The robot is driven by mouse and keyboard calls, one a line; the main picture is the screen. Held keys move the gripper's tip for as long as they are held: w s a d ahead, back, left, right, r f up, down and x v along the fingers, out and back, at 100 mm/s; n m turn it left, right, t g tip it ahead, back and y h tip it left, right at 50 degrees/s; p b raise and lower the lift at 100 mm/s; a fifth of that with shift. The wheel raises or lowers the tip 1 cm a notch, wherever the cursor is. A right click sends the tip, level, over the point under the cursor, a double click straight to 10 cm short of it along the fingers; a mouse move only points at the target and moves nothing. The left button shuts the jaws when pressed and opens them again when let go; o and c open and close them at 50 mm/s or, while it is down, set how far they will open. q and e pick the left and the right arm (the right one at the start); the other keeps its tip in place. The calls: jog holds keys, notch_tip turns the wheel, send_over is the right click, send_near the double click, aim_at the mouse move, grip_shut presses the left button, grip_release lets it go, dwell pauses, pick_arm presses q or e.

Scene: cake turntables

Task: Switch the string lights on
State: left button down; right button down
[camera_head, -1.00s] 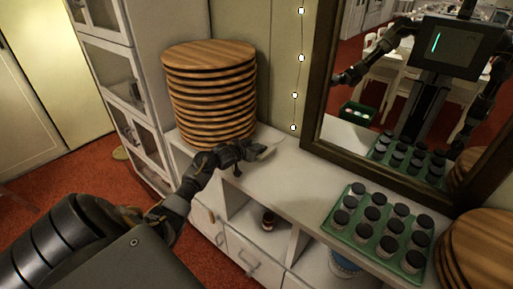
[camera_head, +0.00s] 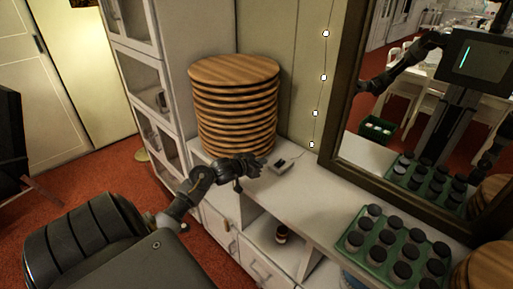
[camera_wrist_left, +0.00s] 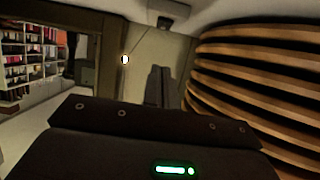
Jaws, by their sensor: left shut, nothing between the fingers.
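The string lights (camera_head: 323,77) hang down the wall beside the mirror, with several small white bulbs on a thin wire. A bulb (camera_wrist_left: 125,59) also shows in the left wrist view. A small pale control box (camera_head: 285,163) with a dark patch on top lies on the counter below them; it shows at the top of the left wrist view (camera_wrist_left: 170,14). My left gripper (camera_head: 258,166) is shut and empty, just left of the box and apart from it. Its fingers (camera_wrist_left: 158,86) point toward the wall in the wrist view. My right gripper is out of sight.
A tall stack of round wooden boards (camera_head: 235,105) stands on the counter (camera_head: 310,205) behind my left gripper. A green tray (camera_head: 350,243) of dark-lidded jars and more round boards (camera_head: 490,270) are at the right. The framed mirror (camera_head: 345,100) reflects me. Bare counter lies between box and tray.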

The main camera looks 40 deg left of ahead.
pick_arm(q)
jog(key=shift+v, duration=1.1)
jog(key=shift+f, duration=0.25)
jog(key=s+d+f+g, duration=0.2)
jog(key=s+d+f, duration=0.4)
jog(key=d+f, duration=0.15)
jog(key=s+d+f+m+g, duration=0.1)
jog(key=s+d+g, duration=0.3)
jog(key=s+d, duration=0.75)
jog(key=s+d+f+m+g, duration=0.15)
jog(key=s+d+g, duration=0.25)
jog(key=s+d, duration=0.7)
jog(key=s+a+f+g, duration=0.1)
jog(key=s+f, duration=0.1)
jog(key=f, duration=1)
jog(key=s+a+f, duration=0.1)
jog(key=s+f, duration=0.1)
jog(key=f, duration=1)
jog(key=s+a+f+g, duration=0.1)
jog(key=s+a+f, duration=0.2)
jog(key=s+f, duration=1.4)
jog(key=shift+s+a+f+g, duration=0.15)
jog(key=shift+f+g, duration=0.25)
jog(key=shift+f, duration=0.05)
